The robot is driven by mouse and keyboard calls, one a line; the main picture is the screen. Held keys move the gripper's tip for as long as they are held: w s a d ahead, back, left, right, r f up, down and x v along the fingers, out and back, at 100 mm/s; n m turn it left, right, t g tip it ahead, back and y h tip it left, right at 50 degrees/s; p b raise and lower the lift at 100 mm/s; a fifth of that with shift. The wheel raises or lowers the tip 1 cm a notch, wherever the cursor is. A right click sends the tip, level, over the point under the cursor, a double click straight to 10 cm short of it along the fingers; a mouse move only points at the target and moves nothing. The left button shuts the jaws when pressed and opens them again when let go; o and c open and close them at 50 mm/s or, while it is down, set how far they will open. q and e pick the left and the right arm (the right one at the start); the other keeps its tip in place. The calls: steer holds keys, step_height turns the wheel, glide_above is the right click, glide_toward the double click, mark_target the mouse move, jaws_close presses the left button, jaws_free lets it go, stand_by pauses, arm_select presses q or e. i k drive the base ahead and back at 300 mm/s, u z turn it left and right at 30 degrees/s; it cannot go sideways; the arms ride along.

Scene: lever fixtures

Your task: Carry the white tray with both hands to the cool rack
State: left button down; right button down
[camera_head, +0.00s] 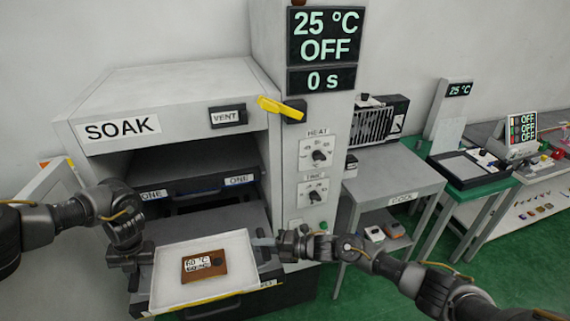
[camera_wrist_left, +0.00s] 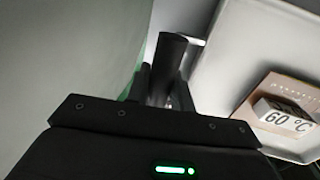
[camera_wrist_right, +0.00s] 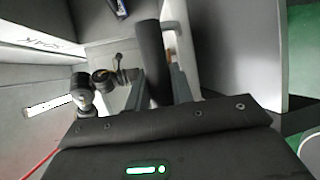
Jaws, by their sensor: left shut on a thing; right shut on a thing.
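The white tray (camera_head: 220,249) sits over the pulled-out lower shelf of the SOAK oven, carrying a brown block (camera_head: 204,266) with a "60 °C" label. The tray (camera_wrist_left: 230,60) and block also show in the left wrist view. My left gripper (camera_head: 143,252) is shut on the dark handle (camera_wrist_left: 168,60) at the tray's left side. My right gripper (camera_head: 268,243) is shut on the handle (camera_wrist_right: 150,55) at its right side. I cannot tell whether the tray touches the shelf. The cool rack (camera_head: 385,174), a grey table labelled COOL, stands to the right.
The SOAK oven (camera_head: 165,95) has an upper shelf (camera_head: 200,180) inside and a yellow lever (camera_head: 282,108) beside it. The cool rack's front top is clear; a fan unit (camera_head: 370,123) stands at its back. Green-topped tables (camera_head: 470,185) stand further right.

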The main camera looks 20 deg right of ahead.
mark_target(386, 170)
steer(key=k, duration=0.25)
steer(key=z, duration=2.4)
steer(key=i, duration=3)
steer(key=u, duration=1.8)
